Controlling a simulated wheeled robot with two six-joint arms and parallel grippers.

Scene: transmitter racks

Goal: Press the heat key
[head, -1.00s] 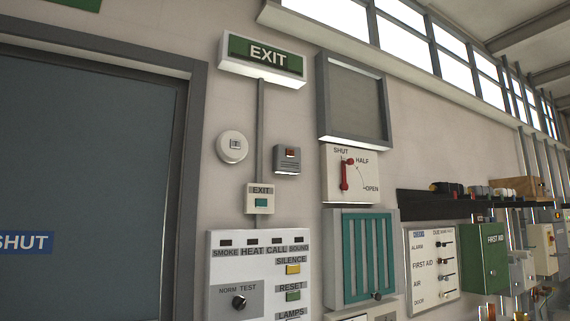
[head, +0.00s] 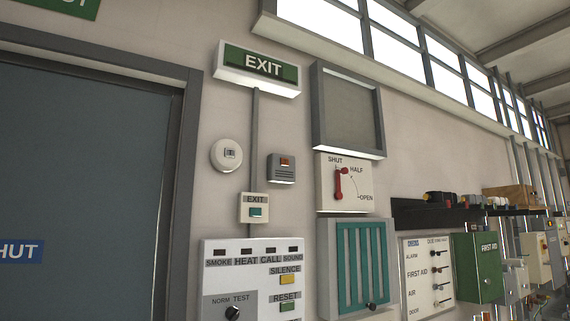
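A white panel (head: 213,285) on the wall at the lower middle carries a row of small dark windows labelled SMOKE, HEAT, CALL and SOUND. The HEAT window (head: 246,251) is dark. Below the row are a yellow SILENCE key (head: 288,280), a green RESET key (head: 288,306) and a black NORM/TEST knob (head: 233,313). The panel's lower part is cut off by the picture's bottom edge, so whatever sits there is hidden. Neither of my grippers shows.
A grey door (head: 75,180) with a blue SHUT sign stands at left. Right of the panel are a teal slatted vent (head: 362,265), a red SHUT/HALF/OPEN lever (head: 339,184), a switch board (head: 427,275) and a green first aid box (head: 477,267). A dark shelf (head: 425,214) juts out at right.

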